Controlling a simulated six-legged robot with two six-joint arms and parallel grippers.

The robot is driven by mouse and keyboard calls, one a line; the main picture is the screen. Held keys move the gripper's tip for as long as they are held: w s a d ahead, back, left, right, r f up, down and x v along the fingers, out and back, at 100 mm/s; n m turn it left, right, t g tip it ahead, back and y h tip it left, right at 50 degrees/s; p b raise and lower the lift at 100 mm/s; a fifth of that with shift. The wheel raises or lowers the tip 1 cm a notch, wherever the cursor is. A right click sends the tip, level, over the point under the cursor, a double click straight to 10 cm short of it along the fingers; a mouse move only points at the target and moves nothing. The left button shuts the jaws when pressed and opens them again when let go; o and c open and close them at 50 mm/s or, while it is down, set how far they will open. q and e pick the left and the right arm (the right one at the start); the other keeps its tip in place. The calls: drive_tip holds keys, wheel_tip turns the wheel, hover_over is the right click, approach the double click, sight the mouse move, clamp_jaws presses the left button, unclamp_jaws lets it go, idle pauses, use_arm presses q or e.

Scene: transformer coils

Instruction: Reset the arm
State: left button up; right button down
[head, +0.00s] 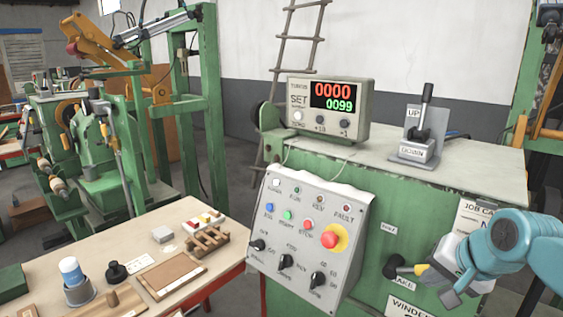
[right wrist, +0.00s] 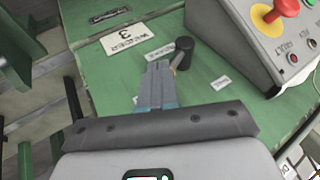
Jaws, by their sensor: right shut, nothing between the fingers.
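My right arm comes in from the right in the head view. My right gripper (head: 434,273) is shut and empty in front of the green cabinet (head: 370,240). Its fingers (right wrist: 158,75) also show closed together in the right wrist view. A brake lever with a black knob (head: 394,266) sticks out of the cabinet front just left of the gripper. In the right wrist view the knob (right wrist: 184,50) lies just beyond and right of the fingertips. I cannot tell whether the fingers touch the lever. My left gripper is not in view.
A grey control panel (head: 301,262) with buttons, knobs and a red emergency stop (head: 330,239) stands left of the gripper. A counter display (head: 335,95) and an UP/DOWN lever (head: 423,120) stand on the cabinet top. A workbench (head: 222,262) with tools is at lower left.

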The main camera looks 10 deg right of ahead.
drive_tip(key=a+f+n+g+y+p, duration=0.15)
drive_tip(key=a+f, duration=0.45)
drive_tip(key=f, duration=0.7)
drive_tip(key=a+f+n+g+y+p, duration=0.1)
drive_tip(key=a+f+n+g, duration=0.15)
drive_tip(key=a+f, duration=0.75)
use_arm(q)
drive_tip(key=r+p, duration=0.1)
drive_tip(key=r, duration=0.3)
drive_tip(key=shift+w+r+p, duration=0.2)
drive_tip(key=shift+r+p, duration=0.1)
drive_tip(key=shift+p, duration=0.05)
use_arm(e)
drive_tip(key=s+a+f+n+g, duration=0.1)
drive_tip(key=s+a+f, duration=0.2)
drive_tip(key=s+f, duration=0.5)
drive_tip(key=s+a+f+n+g, duration=0.1)
drive_tip(key=s+a+f+n, duration=0.1)
drive_tip(key=s+f, duration=0.7)
drive_tip(key=shift+s+a+g+y, duration=0.35)
drive_tip(key=shift+s+a, duration=0.3)
drive_tip(key=shift+s, duration=0.4)
drive_tip(key=shift+r, duration=0.1)
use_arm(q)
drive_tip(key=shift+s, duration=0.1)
